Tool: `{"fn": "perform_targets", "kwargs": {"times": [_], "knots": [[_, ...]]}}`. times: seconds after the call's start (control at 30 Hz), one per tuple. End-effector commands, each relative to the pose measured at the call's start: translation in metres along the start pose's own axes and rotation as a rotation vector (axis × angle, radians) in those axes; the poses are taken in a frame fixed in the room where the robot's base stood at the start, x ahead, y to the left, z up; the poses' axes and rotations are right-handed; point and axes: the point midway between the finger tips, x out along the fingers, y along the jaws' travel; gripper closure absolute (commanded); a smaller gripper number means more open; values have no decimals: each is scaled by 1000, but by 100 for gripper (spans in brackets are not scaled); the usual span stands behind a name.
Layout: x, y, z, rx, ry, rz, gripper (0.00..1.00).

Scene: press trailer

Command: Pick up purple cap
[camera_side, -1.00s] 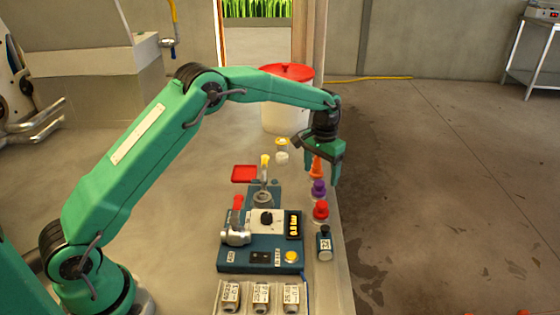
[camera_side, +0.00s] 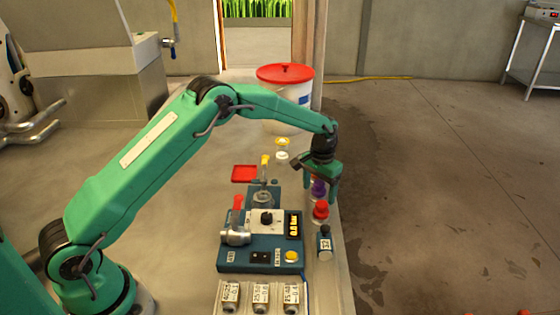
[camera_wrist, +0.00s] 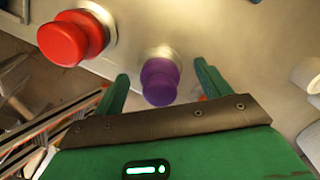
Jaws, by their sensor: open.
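The purple cap (camera_side: 318,188) stands in the row of caps along the right edge of the bench. My gripper (camera_side: 320,195) is lowered over it, with a green finger on each side in the side view. In the wrist view the purple cap (camera_wrist: 160,82) shows between the two green fingertips (camera_wrist: 160,76), with a gap to each. My gripper is open and holds nothing. The orange cap is mostly hidden behind my gripper in the side view.
The blue press (camera_side: 258,252) is to the left. A lidded white bucket (camera_side: 285,112) stands behind.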

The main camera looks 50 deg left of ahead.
Motion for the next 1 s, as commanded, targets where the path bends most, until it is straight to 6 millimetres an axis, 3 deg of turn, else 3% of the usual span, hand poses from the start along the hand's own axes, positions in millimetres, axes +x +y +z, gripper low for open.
{"fn": "perform_targets", "kwargs": {"times": [0.5,0.53,0.77,1.0], "knots": [[2,0,0,0,1,0,24],[2,0,0,0,1,0,26],[2,0,0,0,1,0,71],[1,0,0,0,2,0,74]]}}
